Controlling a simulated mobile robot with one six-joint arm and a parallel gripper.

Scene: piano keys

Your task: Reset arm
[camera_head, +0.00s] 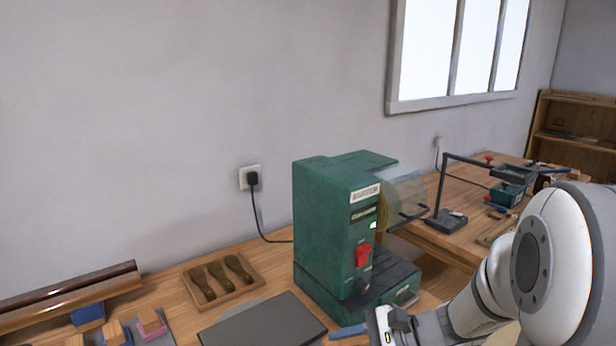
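My arm (560,260) enters from the right edge, white and grey, and bends down to the lower middle. Its end with my gripper (390,326) is at the bottom edge, in front of the green machine. The fingers cannot be made out, so I cannot tell whether it is open or shut, or whether it holds anything.
A green machine (325,220) with a red switch (363,255) stands on the wooden bench. A dark flat plate (262,325), a tray of wooden-handled tools (222,278) and several coloured blocks (115,332) lie to its left. A second bench (455,240) holds a lamp-like stand (445,218).

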